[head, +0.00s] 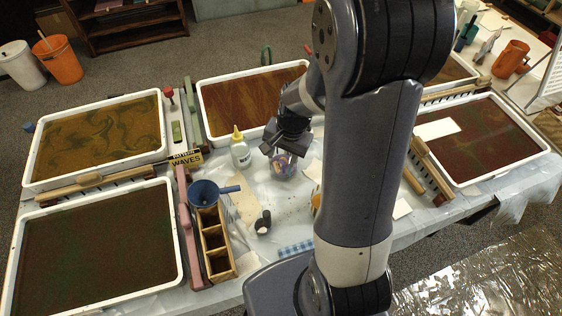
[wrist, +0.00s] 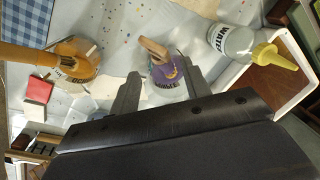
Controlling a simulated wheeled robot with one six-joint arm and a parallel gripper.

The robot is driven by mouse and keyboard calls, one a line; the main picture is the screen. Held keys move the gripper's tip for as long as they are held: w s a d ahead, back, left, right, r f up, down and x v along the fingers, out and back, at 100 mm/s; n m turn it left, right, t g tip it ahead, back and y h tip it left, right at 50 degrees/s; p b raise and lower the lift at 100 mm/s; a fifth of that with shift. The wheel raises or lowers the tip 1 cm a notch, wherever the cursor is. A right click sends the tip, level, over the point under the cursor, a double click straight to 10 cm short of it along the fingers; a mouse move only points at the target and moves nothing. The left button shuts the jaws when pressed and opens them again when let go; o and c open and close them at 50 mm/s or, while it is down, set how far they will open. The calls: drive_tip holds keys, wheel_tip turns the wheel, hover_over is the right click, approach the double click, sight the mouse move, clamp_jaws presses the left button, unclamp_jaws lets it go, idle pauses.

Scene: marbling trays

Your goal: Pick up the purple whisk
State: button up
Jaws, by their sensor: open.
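A whisk with a tan wooden end and a purple part (wrist: 164,70) shows between my fingers in the wrist view, at a pale, see-through jar. In the head view, the jar (head: 284,168) with a bit of purple in it stands right under my gripper (head: 285,150), on the covered table. In the wrist view, my gripper (wrist: 157,70) is open, one finger on each side of the purple part. I cannot tell whether either finger touches it.
A water bottle (head: 240,152) with a yellow tip stands close on the left; it also shows in the wrist view (wrist: 232,40). An orange jar (wrist: 75,60) is on the other side. Marbling trays (head: 163,140) surround the spot.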

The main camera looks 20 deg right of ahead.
sight(280, 162)
drive_tip(key=shift+w+a+f+p, duration=0.1)
drive_tip(key=shift+w+f, duration=0.1)
drive_tip(key=shift+f, duration=0.75)
drive_tip(key=shift+w+a+f+p, duration=0.15)
drive_tip(key=shift+f, duration=0.85)
drive_tip(key=shift+w+a+f+p, duration=0.1)
drive_tip(key=shift+w+f, duration=0.1)
drive_tip(key=shift+f, duration=0.75)
drive_tip(key=shift+c, duration=0.2)
clamp_jaws()
